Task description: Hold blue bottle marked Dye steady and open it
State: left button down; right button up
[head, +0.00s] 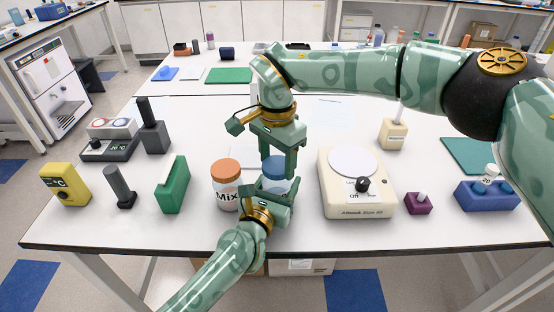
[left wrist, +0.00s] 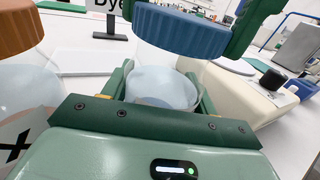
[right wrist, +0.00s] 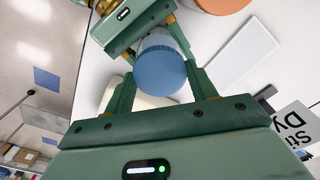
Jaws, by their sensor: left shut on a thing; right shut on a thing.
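The blue-capped bottle (head: 276,170) stands on the table, largely hidden by my grippers. In the left wrist view its ribbed blue cap (left wrist: 185,32) sits on a clear body (left wrist: 158,85). My left gripper (head: 273,192) comes in low from the front and is shut on the bottle's body. My right gripper (head: 277,168) reaches down from above and is shut on the blue cap, which shows between its fingers in the right wrist view (right wrist: 160,68). A card reading "Dye" (left wrist: 108,22) is behind the bottle in the left wrist view.
An orange-capped jar marked Mix (head: 227,188) stands close to the left of the bottle. A cream stirrer-like device (head: 356,200) is to the right. A green block (head: 172,186) stands farther left. A blue rack (head: 487,196) is at the far right.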

aim_at(277, 164)
jog(key=shift+r, duration=0.85)
jog(key=shift+r, duration=0.1)
jog(key=shift+r, duration=1.95)
pick_arm(q)
jog(key=shift+c, duration=1.8)
grip_release()
